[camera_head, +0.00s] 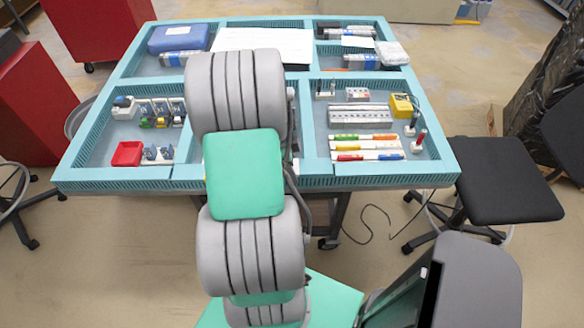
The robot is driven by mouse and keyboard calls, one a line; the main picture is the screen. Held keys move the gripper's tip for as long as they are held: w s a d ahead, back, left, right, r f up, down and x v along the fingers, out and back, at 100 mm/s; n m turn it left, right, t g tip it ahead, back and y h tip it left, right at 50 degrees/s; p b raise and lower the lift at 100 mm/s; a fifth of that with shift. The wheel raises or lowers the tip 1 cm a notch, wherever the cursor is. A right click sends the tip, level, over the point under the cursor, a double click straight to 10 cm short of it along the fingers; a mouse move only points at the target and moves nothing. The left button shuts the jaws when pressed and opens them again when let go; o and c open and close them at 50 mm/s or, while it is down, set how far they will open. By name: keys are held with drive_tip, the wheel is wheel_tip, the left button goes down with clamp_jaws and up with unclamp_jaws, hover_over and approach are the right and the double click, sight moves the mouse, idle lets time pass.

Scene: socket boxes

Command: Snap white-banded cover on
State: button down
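My gripper is not visible; my grey and green arm reaches over the middle of the teal table and hides what lies behind it. In the right front compartment, several long strips with white and coloured parts lie side by side. One strip (365,137) is at the back and another (370,156) is at the front. A grey ribbed block (361,117) lies behind them. It looks like a row of sockets, but it is small. I cannot tell which piece is the white-banded cover.
The teal table (445,178) has raised rims and dividers. A yellow block (401,106) and thin upright pieces stand at right. A red bin (127,154) and small parts are at left. A blue case (178,39) and white sheet (285,44) lie behind. A black stool (507,190) stands right.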

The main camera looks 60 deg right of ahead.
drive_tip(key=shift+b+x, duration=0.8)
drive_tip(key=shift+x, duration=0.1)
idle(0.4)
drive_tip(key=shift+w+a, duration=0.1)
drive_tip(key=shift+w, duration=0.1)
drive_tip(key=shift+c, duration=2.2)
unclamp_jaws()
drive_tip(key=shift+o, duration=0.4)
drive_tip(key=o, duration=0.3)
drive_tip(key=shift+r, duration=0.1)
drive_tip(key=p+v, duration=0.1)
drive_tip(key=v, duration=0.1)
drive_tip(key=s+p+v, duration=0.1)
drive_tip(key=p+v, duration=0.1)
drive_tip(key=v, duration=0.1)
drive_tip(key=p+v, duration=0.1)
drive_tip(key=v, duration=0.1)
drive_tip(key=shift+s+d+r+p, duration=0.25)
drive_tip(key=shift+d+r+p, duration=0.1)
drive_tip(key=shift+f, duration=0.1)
